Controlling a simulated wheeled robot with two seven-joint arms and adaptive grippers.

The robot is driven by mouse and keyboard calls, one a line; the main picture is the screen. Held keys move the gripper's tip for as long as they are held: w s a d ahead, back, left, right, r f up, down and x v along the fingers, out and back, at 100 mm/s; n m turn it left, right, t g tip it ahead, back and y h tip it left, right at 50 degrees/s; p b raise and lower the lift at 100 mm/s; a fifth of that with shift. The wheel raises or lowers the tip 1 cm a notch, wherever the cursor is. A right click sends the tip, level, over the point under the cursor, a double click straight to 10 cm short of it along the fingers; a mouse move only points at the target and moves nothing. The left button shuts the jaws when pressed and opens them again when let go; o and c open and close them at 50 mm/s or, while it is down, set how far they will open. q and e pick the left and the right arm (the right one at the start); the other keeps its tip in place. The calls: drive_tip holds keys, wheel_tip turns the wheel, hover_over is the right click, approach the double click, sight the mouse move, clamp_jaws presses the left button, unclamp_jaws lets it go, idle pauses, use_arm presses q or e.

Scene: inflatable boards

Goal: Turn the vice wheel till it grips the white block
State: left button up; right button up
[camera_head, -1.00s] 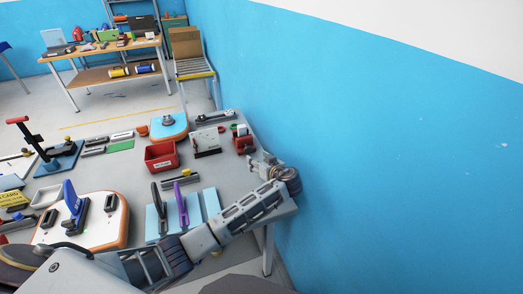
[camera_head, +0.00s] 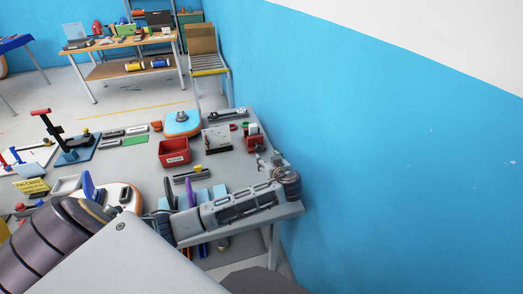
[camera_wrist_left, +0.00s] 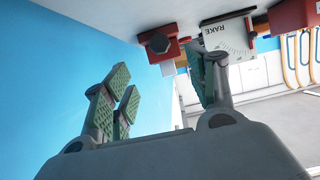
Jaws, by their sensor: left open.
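The small red vice (camera_head: 256,144) stands near the right edge of the grey table, with a pale block (camera_head: 253,129) at its top. Whether the jaws touch the block is too small to tell. In the left wrist view the red vice (camera_wrist_left: 166,54) appears upside down, with a dark knob-like wheel (camera_wrist_left: 158,43) facing me. My left gripper (camera_head: 268,160) is just in front of the vice. In the wrist view its green-padded fingers (camera_wrist_left: 163,88) are wide apart and empty, with the wheel beyond the gap. My right gripper is not in view.
A white RAKE gauge (camera_head: 216,139) stands just left of the vice, close to one finger in the wrist view. A red bin (camera_head: 173,152) and a blue-orange board (camera_head: 182,123) are farther left. The blue wall (camera_head: 370,150) rises close on the right.

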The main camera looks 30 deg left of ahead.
sight(259, 149)
use_arm(q)
drive_tip(key=shift+p+x, duration=0.65)
drive_tip(key=shift+x, duration=6.25)
drive_tip(key=shift+r, duration=0.1)
drive_tip(key=c, duration=1)
